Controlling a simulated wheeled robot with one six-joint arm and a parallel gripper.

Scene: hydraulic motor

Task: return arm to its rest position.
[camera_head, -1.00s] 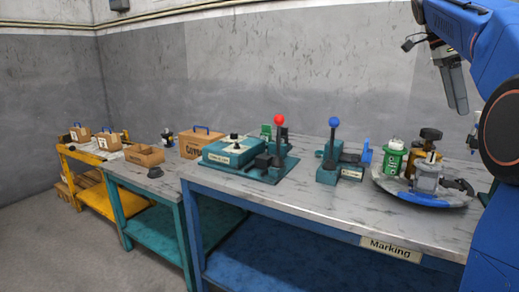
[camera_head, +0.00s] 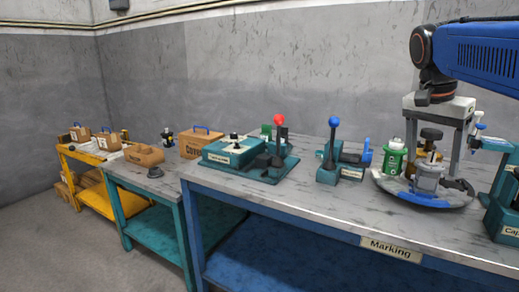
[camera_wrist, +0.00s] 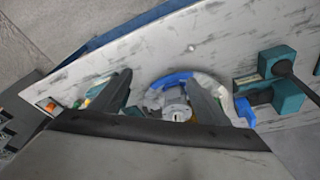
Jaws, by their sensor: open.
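My gripper (camera_head: 433,170) hangs pointing down over the round tray (camera_head: 425,200) on the marking table, its two fingers spread wide. In the wrist view my gripper (camera_wrist: 158,76) shows the fingers apart with nothing held between them. A grey motor part (camera_head: 428,178) stands on the tray, and it shows between the fingers in the wrist view (camera_wrist: 174,100). I cannot tell how much height separates the fingers from it. My blue arm (camera_head: 490,55) reaches in from the upper right.
A green canister (camera_head: 393,160) stands on the tray. Left of it are a blue-knobbed lever press (camera_head: 334,150) and a red-knobbed one (camera_head: 279,145). Another teal press (camera_head: 503,200) is close at right. The space above the tables at left is clear.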

